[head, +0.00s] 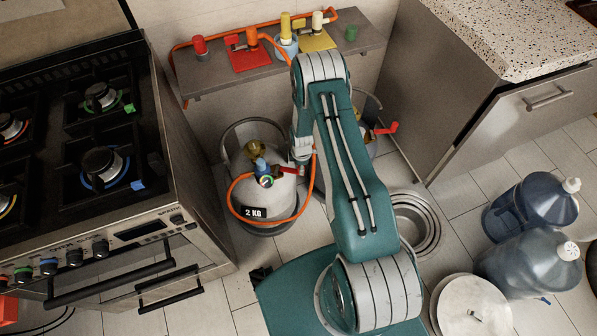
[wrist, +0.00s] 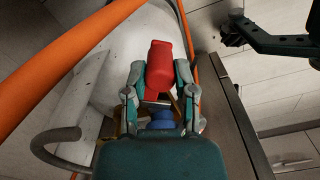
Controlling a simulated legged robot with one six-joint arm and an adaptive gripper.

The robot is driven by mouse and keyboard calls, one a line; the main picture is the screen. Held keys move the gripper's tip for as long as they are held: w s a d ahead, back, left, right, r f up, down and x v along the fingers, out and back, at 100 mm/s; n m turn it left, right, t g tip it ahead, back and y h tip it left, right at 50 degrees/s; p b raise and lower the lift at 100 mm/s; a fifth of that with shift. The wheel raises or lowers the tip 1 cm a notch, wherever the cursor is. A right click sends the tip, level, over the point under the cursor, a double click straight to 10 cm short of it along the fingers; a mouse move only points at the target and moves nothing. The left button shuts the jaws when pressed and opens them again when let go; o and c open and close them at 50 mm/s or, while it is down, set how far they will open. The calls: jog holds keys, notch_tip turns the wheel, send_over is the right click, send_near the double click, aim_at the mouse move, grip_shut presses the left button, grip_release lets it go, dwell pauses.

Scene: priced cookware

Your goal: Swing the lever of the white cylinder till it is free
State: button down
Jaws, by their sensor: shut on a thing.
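The white cylinder (head: 250,196), marked 2 KG, stands on the floor between the stove and my arm. It has a brass valve with a blue part on top, and an orange hose loops around it. Its red lever (head: 286,170) shows at the right of the valve. In the wrist view, my gripper (wrist: 159,76) has a finger on each side of the red lever (wrist: 160,68) and is shut on it. The white cylinder (wrist: 92,75) fills the left of that view. My gripper's fingertips are partly hidden in the head view.
A second cylinder with a red lever (head: 386,128) stands behind my arm, mostly hidden. A stove (head: 150,235) is close on the left. A shelf (head: 225,84) with coloured valves is behind.

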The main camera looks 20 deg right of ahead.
jog(key=shift+w+d+f+n, duration=0.1)
jog(key=shift+w+d+n, duration=0.2)
jog(key=shift+w+n, duration=0.45)
jog(key=shift+w+d+n, duration=0.3)
jog(key=shift+w+n, duration=0.1)
jog(key=shift+n, duration=0.65)
jog(key=shift+c, duration=2.1)
grip_release()
jog(key=shift+w, duration=0.1)
notch_tip(320, 180, up, 12)
